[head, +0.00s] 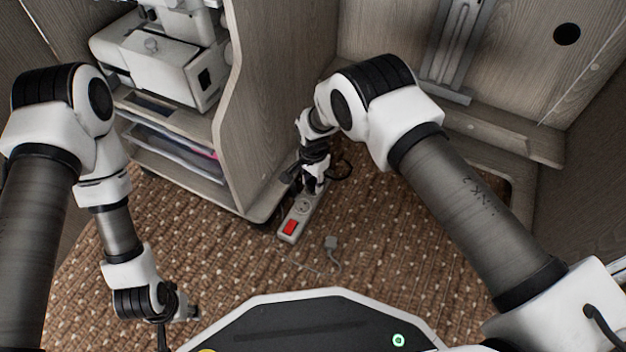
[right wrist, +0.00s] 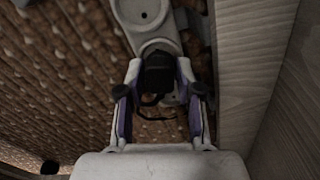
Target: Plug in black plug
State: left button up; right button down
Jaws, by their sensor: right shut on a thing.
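The white power strip (head: 297,214) with a red switch (head: 289,227) lies on the carpet beside the cabinet. A round socket (head: 303,205) shows near the switch. It also shows in the right wrist view (right wrist: 152,42). My right gripper (head: 313,184) is over the strip's far part. In the right wrist view its fingers (right wrist: 160,85) are shut on the black plug (right wrist: 158,72), which is over the strip. I cannot tell whether the plug sits in a socket. My left gripper (head: 188,312) is low at the left, away from the strip; its jaws are unclear.
A grey-white plug (head: 330,243) with a cable lies on the carpet right of the strip. The wooden cabinet (head: 265,130) with a white sewing machine (head: 165,62) stands close on the strip's left.

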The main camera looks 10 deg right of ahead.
jog(key=shift+f, duration=0.65)
dwell(0.4)
jog(key=shift+c, duration=0.8)
grip_release()
jog(key=shift+w, duration=0.1)
jog(key=shift+r, duration=0.1)
jog(key=shift+r, duration=0.25)
notch_tip(320, 180, up, 11)
jog(key=shift+r, duration=0.1)
